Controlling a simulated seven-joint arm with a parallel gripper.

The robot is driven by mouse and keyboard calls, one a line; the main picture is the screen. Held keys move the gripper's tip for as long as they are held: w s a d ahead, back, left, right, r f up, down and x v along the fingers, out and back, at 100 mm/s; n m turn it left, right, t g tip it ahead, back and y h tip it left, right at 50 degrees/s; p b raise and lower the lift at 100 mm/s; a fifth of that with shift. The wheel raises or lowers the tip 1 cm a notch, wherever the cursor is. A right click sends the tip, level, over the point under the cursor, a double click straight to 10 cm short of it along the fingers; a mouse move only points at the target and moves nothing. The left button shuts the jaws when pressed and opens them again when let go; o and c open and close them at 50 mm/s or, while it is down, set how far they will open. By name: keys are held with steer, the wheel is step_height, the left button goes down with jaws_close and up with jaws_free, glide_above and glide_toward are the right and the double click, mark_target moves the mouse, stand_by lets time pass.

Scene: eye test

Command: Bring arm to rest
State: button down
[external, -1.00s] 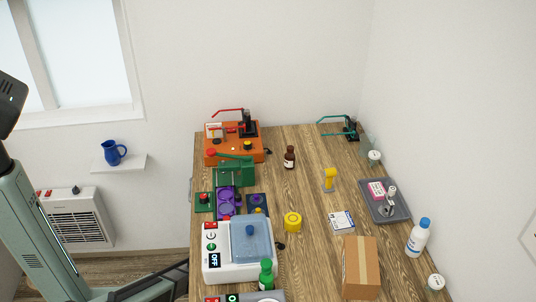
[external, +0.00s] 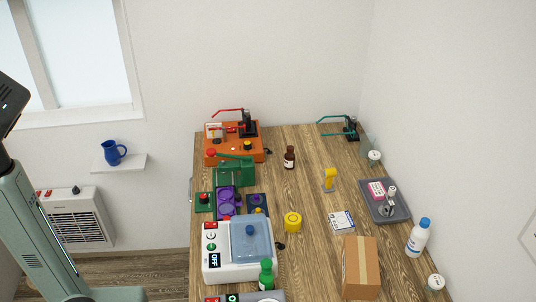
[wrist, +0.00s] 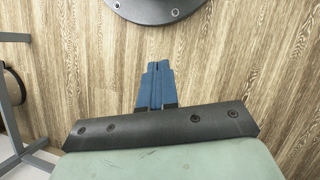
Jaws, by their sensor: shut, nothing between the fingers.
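My gripper (wrist: 156,86) shows in the wrist view with its two blue fingers pressed together and nothing between them. It is over a wood-grain surface (wrist: 215,60), clear of any object. In the external view my arm (external: 38,235) stands at the left edge, apart from the wooden table (external: 310,255). The gripper itself is out of sight in the external view.
The table holds an orange device (external: 225,157), a white machine with a blue lid (external: 225,265), a cardboard box (external: 360,268), a grey tray (external: 398,213) and a white bottle (external: 418,238). A heater (external: 75,220) and a wall shelf with a blue mug (external: 113,153) are near my arm.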

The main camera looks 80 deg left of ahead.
steer(key=s+d+r+m+g+y, duration=0.2)
steer(key=s+d, duration=0.7)
steer(key=d, duration=0.5)
steer(key=shift+r+m+g+y, duration=0.15)
steer(key=shift+m+g+y, duration=0.2)
steer(key=shift+m, duration=0.35)
steer(key=c, duration=1.8)
jaws_free()
steer(key=shift+c, duration=0.2)
